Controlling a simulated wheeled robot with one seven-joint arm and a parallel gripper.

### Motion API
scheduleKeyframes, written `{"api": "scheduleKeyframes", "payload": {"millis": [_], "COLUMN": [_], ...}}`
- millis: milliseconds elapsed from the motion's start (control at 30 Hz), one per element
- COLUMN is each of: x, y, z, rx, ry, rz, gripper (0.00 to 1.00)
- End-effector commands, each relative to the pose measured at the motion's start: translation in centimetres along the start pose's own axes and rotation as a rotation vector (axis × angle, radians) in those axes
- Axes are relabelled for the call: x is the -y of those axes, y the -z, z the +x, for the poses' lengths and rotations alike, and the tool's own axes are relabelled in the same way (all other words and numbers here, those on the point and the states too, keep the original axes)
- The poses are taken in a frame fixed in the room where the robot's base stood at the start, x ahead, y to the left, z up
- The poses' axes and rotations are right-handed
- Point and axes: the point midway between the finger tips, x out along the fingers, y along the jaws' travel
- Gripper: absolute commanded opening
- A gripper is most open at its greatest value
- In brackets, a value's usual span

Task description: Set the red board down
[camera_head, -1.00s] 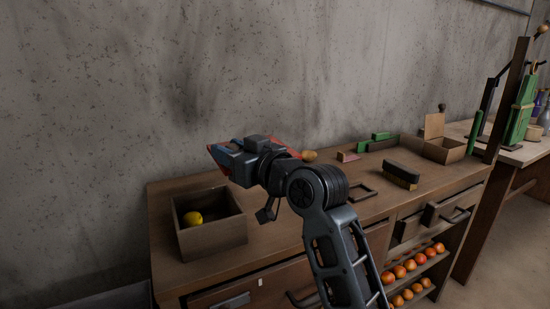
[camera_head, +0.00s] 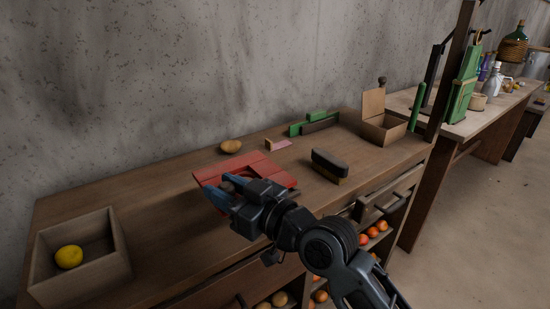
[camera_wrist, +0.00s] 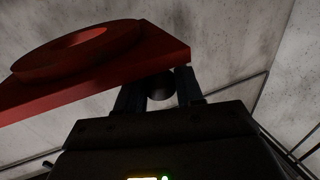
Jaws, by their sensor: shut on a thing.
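The red board (camera_head: 256,164) is a flat red piece over the workbench top, in the middle of the head view. My gripper (camera_head: 226,196) is shut on its near left part. In the wrist view the red board (camera_wrist: 130,68) fills the upper left, with a raised round ring on its face, and my gripper's fingers (camera_wrist: 158,90) meet its edge. I cannot tell whether the board touches the bench top or hangs just above it.
The wooden workbench (camera_head: 160,225) has a box (camera_head: 112,262) with a yellow fruit (camera_head: 69,257) at left. A brown potato-like thing (camera_head: 231,146) lies behind the board. A brush (camera_head: 329,166), green blocks (camera_head: 300,128) and an open box (camera_head: 383,128) stand to the right.

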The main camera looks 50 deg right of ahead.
Motion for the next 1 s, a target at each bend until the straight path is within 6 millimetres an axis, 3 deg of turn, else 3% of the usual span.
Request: {"api": "scheduleKeyframes", "payload": {"millis": [267,800,1000], "x": [0.3,7.0,8.0], "y": [-0.3,-6.0,-7.1], "z": [0.0,7.2,8.1], "rx": [0.000,0.001,0.000], "ry": [-0.001,-0.004,-0.002], "rz": [-0.001,-0.001,-0.003], "gripper": [0.00,0.00,0.00]}}
